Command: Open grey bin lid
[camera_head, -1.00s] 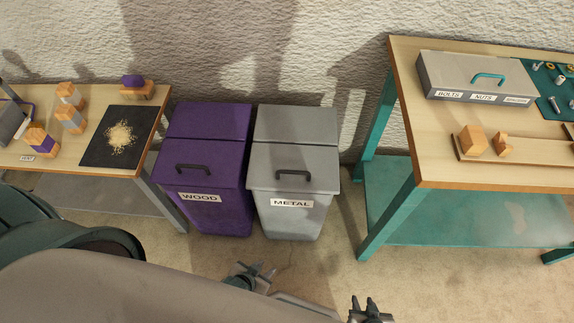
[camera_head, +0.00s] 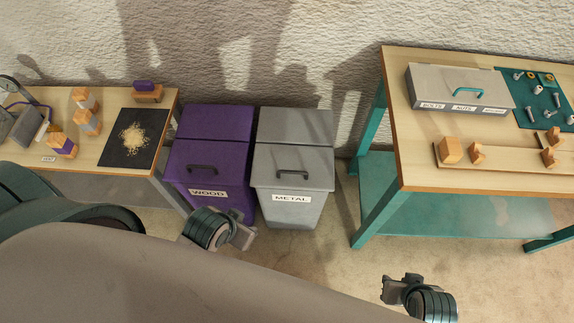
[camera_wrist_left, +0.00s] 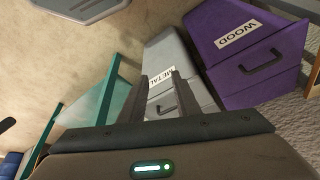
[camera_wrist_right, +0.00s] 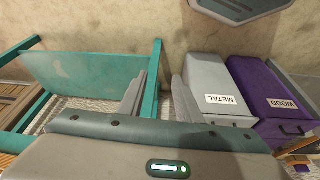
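The grey bin (camera_head: 291,207) labelled METAL stands upright on the floor. Its lid (camera_head: 309,164) is shut, with a dark handle (camera_head: 290,174) on the front panel. The left wrist view also shows the grey bin (camera_wrist_left: 168,52) and its handle between and beyond the fingers. My left gripper (camera_head: 244,237) is open and empty, in front of the bins and apart from them. My right gripper (camera_head: 394,288) is open and empty, farther right over the floor. The right wrist view shows the grey bin (camera_wrist_right: 205,75) to the right of the fingers.
A purple bin (camera_head: 235,172) labelled WOOD stands directly left of the grey bin. A wooden table (camera_head: 85,155) with blocks is at the left. A teal-framed workbench (camera_head: 420,178) with a grey box (camera_head: 455,92) is at the right. Floor in front of the bins is clear.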

